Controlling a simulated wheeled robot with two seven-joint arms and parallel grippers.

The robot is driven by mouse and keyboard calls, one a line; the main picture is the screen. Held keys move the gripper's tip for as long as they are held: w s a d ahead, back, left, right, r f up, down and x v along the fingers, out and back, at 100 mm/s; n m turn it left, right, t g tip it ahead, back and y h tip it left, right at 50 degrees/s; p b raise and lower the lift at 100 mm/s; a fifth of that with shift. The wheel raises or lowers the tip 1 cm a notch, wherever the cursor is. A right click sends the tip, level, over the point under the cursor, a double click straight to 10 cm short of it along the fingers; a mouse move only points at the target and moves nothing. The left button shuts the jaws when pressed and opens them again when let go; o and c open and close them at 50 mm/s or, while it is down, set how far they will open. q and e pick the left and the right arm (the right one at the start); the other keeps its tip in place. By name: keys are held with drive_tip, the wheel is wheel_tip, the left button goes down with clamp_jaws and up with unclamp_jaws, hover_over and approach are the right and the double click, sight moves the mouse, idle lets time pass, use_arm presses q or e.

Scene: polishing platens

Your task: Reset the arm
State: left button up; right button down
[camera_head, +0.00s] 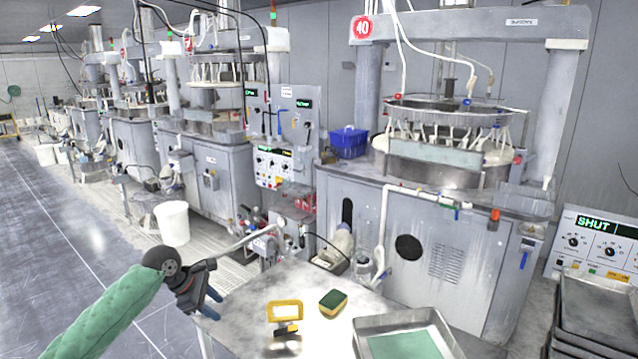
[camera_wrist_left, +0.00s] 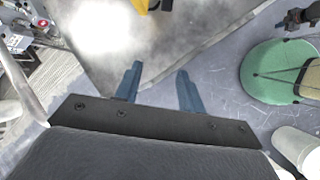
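My left arm, in a green sleeve, comes in from the lower left of the head view. Its gripper (camera_head: 212,304) is at the left edge of the grey table (camera_head: 245,300). In the left wrist view the two blue fingers of the left gripper (camera_wrist_left: 158,82) stand apart with nothing between them, so it is open and empty. My right gripper is not in the head view. A dark part that looks like it (camera_wrist_left: 300,18) is cut off at the upper right of the wrist view, too small to read.
On the table are a yellow-handled tool (camera_head: 285,312), a green and yellow sponge (camera_head: 333,302) and a metal tray (camera_head: 372,326) with a green sheet. A polishing machine (camera_head: 440,255) stands behind. A white bucket (camera_head: 172,223) is on the floor; the aisle at left is clear.

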use_arm(q)
drive_tip(key=s+d+f+m+y, duration=0.1)
drive_tip(key=s+d+f+m, duration=0.45)
drive_tip(key=s+f, duration=0.35)
drive_tip(key=s+d+f+m, duration=0.55)
drive_tip(key=s+f, duration=0.25)
drive_tip(key=s, duration=0.2)
drive_tip(key=s+a+f+m+y, duration=0.15)
drive_tip(key=s+m, duration=0.35)
drive_tip(key=s, duration=0.7)
drive_tip(key=s+a+f+m+y, duration=0.1)
drive_tip(key=s+a+m+y, duration=0.25)
drive_tip(key=s, duration=0.95)
wheel_tip(320, 180, down, 22)
drive_tip(key=w+d+h, duration=0.1)
drive_tip(key=w+d, duration=0.1)
drive_tip(key=w, duration=0.1)
drive_tip(key=s+f, duration=0.4)
drive_tip(key=f, duration=0.8)
drive_tip(key=s+d+f+m+g, duration=0.1)
drive_tip(key=s+f, duration=0.3)
drive_tip(key=f, duration=0.9)
drive_tip(key=shift+s+g, duration=0.25)
drive_tip(key=shift+g, duration=0.05)
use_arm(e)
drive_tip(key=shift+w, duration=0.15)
